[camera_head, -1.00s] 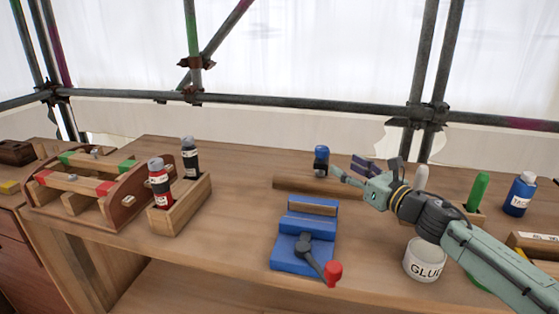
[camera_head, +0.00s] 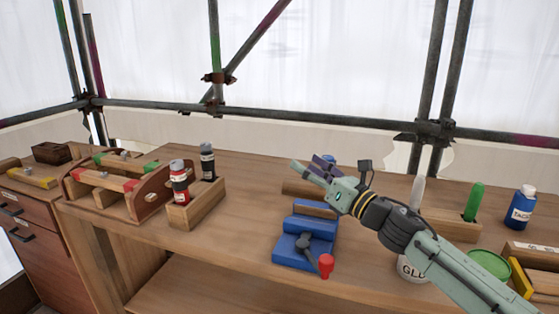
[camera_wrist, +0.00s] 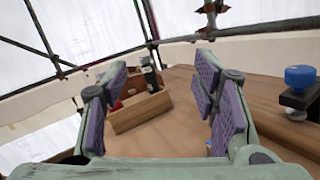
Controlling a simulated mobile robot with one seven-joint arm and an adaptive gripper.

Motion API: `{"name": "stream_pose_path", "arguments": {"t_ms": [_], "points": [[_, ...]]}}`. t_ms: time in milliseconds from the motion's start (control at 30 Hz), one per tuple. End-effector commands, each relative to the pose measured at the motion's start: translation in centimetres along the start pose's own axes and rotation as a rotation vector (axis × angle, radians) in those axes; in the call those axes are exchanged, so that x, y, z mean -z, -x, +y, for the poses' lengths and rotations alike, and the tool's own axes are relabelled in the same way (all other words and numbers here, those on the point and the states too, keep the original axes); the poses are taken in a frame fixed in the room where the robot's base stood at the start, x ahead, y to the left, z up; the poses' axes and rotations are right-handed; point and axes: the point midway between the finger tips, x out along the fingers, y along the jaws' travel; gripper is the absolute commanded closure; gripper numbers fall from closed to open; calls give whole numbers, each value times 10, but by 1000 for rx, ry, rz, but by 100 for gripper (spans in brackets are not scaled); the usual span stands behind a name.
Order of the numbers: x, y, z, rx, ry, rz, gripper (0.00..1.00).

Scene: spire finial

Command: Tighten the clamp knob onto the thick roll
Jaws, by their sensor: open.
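A blue knob (camera_wrist: 300,78) tops a small black clamp (camera_wrist: 302,97) at the right of the wrist view. In the head view the clamp is mostly hidden behind my gripper. A wooden bar (camera_head: 296,188) lies at the clamp's foot, partly hidden; I cannot tell whether it is the thick roll. A wooden rack (camera_head: 150,198) at the left holds bars with red and green ends and small grey knobs. My gripper (camera_head: 308,167) is open above the bench, pointing left. In the wrist view nothing is between its purple pads, and the blue knob is outside them, to the right.
A blue fixture (camera_head: 293,250) with a red-knobbed lever stands before the gripper. A wooden box (camera_head: 196,210) holds red and black bottles. A glue pot (camera_head: 408,268), a green-handled tool (camera_head: 474,203) and a blue bottle (camera_head: 521,202) are at right.

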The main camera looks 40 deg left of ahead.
Motion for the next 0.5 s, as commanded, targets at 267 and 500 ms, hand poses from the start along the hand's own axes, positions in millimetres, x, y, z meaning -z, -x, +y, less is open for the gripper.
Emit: {"name": "stream_pose_path", "arguments": {"t_ms": [267, 500], "points": [[-4, -30, 49, -98, -105, -35, 46], [-8, -44, 76, -152, -165, -52, 46]]}}
